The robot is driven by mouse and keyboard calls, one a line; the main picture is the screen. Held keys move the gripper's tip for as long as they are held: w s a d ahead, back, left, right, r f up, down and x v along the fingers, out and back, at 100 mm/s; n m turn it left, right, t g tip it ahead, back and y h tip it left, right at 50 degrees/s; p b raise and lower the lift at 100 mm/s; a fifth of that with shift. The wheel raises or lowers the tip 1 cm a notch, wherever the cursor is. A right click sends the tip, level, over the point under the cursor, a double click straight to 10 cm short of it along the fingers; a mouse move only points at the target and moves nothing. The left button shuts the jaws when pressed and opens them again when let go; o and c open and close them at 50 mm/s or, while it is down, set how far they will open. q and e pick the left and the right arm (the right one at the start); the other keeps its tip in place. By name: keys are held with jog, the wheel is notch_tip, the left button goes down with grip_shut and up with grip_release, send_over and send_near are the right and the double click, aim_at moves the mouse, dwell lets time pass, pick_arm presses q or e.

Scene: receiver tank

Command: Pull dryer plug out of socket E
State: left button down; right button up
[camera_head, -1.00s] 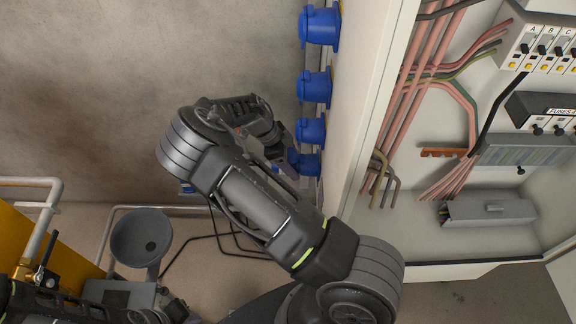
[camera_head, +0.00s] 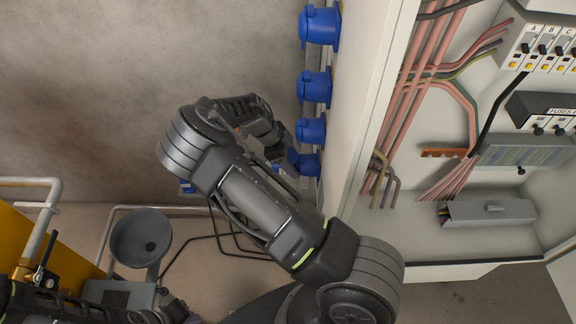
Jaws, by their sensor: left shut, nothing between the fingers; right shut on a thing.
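Several blue sockets with lids run down the edge of the cabinet, the upper one (camera_head: 320,25) and another (camera_head: 311,131) among them. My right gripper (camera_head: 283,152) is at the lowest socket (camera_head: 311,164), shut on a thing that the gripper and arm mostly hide. This thing is probably the dryer plug. I cannot tell whether it sits in the socket or is apart from it. No socket letters are readable. My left gripper (camera_head: 178,312) is low at the left, shut and empty, partly cut off by the bottom edge.
An open cabinet (camera_head: 490,215) with pink cables, switches and fuses fills the right. A grey funnel (camera_head: 140,238), a pipe rail (camera_head: 45,210) and a yellow panel (camera_head: 50,262) stand at the lower left. Black cable (camera_head: 195,238) lies on the floor.

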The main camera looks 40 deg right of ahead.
grip_shut()
jog(key=o, duration=0.8)
grip_release()
jog(key=shift+r, duration=0.1)
jog(key=b+v, duration=0.1)
jog(key=v, duration=0.6)
jog(key=shift+w+r, duration=0.1)
jog(key=shift+a+r, duration=0.1)
jog(key=shift+r, duration=0.15)
